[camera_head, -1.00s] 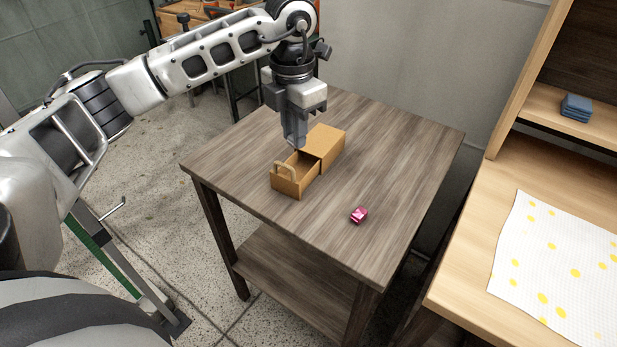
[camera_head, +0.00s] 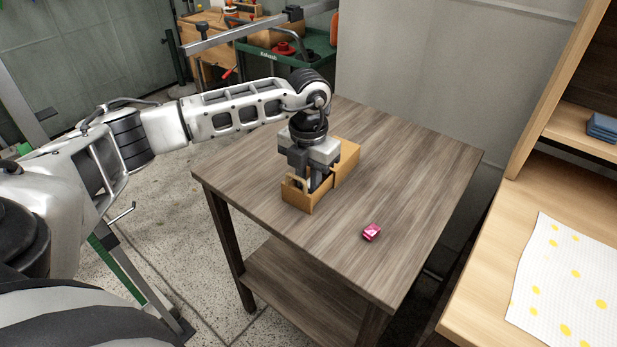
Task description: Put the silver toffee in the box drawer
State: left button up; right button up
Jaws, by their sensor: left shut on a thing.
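A brown cardboard box (camera_head: 348,160) stands on the wooden table, its drawer (camera_head: 297,198) pulled out toward the near left. My left gripper (camera_head: 316,187) points down into the open drawer, with its fingers between the drawer's walls. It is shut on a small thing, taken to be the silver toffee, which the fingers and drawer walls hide. No silver toffee shows elsewhere. My right gripper is not in view.
A pink wrapped toffee (camera_head: 372,232) lies on the dark wooden table (camera_head: 420,190), right of the drawer. The tabletop around them is clear. A lighter desk (camera_head: 480,290) with a yellow-dotted cloth (camera_head: 565,275) stands at the right.

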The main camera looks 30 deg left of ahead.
pick_arm(q)
jog(key=shift+f, duration=0.1)
jog(key=shift+f, duration=0.15)
jog(key=o, duration=0.4)
jog(key=shift+o, duration=0.2)
jog(key=shift+r, duration=0.2)
notch_tip(320, 180, up, 12)
dwell(0.5)
